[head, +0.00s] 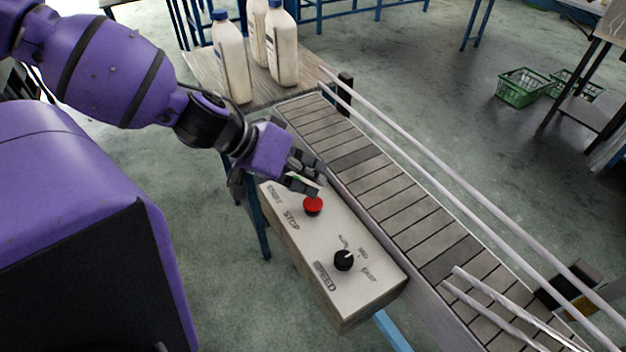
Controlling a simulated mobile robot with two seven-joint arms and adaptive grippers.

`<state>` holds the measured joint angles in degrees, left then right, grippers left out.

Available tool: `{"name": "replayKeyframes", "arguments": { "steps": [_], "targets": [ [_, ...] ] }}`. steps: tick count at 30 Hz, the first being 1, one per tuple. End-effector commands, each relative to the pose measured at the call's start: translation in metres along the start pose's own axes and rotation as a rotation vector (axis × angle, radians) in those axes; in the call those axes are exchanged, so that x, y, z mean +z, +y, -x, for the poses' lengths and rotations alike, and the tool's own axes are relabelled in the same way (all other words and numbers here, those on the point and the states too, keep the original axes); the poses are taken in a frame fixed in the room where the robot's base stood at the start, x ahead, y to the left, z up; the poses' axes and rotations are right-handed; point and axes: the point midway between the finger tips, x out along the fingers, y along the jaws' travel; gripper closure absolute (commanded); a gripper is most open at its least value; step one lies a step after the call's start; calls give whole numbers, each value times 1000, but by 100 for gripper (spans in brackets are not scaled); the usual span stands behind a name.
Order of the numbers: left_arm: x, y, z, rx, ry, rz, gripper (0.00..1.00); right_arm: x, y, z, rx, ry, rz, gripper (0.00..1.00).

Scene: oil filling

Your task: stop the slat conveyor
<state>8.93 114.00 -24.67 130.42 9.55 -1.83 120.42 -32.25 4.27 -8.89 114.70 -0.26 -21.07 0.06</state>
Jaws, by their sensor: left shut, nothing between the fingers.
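The slat conveyor (385,190) runs from the upper middle down to the lower right, with grey slats and side rails. Its control box (335,285) stands at the near side, with a red STOP button (313,207) and a black SPEED knob (344,260). A bit of green shows by the START label, mostly hidden behind my fingers. My left gripper (316,184) is shut and empty, its fingertips just above and behind the red button; I cannot tell whether they touch the box. My right gripper is not in view.
Several white bottles with blue caps (231,58) stand on a wooden table (205,75) at the conveyor's far end. Metal guide rails (450,190) run along the conveyor's right side. Green baskets (524,88) lie on the floor at the upper right. The floor between is open.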

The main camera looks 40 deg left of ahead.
Motion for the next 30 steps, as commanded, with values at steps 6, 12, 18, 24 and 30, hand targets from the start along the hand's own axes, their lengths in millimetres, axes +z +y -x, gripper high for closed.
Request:
{"name": "replayKeyframes", "arguments": {
  "steps": [6, 12, 18, 24, 30],
  "targets": [
    [0, 0, 0, 0, 0, 0, 100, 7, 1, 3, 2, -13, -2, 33],
    [0, 0, 0, 0, 0, 0, 100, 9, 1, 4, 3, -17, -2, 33],
    [0, 0, 0, 0, 0, 0, 100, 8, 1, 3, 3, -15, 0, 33],
    [0, 0, 0, 0, 0, 0, 100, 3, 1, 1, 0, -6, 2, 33],
    [1, -1, -1, 0, -1, 1, 100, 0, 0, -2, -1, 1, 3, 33]
  ]
}}
